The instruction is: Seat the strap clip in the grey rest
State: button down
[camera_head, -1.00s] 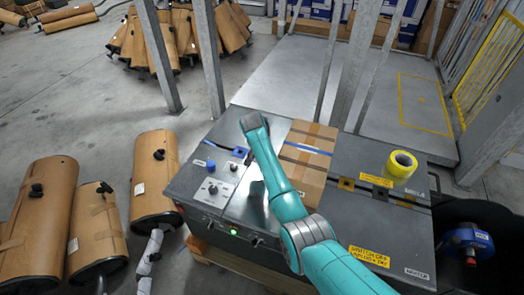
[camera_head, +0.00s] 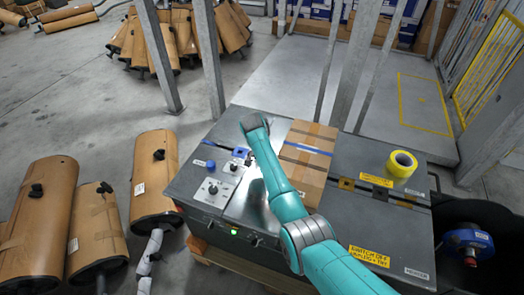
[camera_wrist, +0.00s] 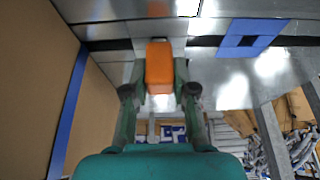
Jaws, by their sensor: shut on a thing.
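An orange block (camera_wrist: 159,67), which I take to be the strap clip, sits between the fingers of my gripper (camera_wrist: 160,80) in the wrist view. The fingers are shut on its two sides, and its far end points to the top of the picture. Grey metal surface lies beyond and around it; I cannot tell whether the clip touches it. I cannot make out the grey rest for certain in either view. In the head view my arm hides the clip and the fingers.
A carton (camera_head: 305,160) with a blue strap stands close beside my gripper; it fills the left of the wrist view (camera_wrist: 30,90). A blue square marker (camera_wrist: 250,38) lies to the right. Yellow tape (camera_head: 401,163) and a control panel (camera_head: 213,192) are on the grey bench (camera_head: 365,215).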

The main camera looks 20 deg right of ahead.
jog(key=shift+f, duration=0.3)
jog(key=c, duration=0.9)
grip_release()
jog(key=shift+o, duration=0.2)
jog(key=v, duration=1.2)
jog(key=shift+w, duration=0.1)
